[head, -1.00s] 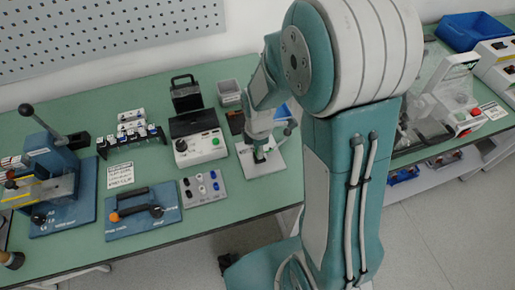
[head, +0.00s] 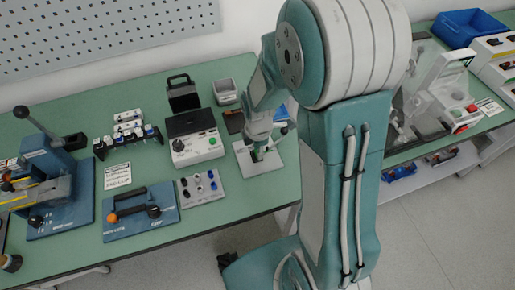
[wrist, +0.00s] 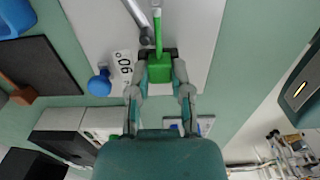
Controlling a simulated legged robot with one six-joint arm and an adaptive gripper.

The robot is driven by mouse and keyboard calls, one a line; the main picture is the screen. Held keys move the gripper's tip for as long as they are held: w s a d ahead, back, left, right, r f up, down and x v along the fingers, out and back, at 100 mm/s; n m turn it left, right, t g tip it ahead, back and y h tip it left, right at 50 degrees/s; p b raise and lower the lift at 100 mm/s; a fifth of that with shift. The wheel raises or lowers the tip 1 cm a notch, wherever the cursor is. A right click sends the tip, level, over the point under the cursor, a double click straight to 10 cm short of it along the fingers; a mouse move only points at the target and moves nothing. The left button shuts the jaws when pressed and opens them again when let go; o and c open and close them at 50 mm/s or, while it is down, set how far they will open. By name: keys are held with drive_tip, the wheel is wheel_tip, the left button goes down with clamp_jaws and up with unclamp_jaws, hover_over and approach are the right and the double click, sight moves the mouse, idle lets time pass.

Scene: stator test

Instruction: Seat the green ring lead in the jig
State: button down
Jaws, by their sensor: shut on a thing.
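The green ring lead (wrist: 159,68) shows in the wrist view as a green block with a thin green strand running up from it. My gripper (wrist: 160,75) is shut on the block, one finger on each side. In the head view my gripper (head: 258,153) is low over the jig plate (head: 273,165); the ring end is not clear.
A control box (head: 196,148) with knobs and a grey bin (head: 225,92) stand left of and behind the jig. A plate of coloured plugs (head: 202,187) lies to its left. A blue hand-lever press (head: 55,185) is farther left. Bare green bench lies in front.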

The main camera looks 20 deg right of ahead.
drive_tip(key=shift+s+f, duration=0.1)
drive_tip(key=shift+c, duration=2.3)
unclamp_jaws()
wheel_tip(320, 180, up, 12)
drive_tip(key=shift+w, duration=0.2)
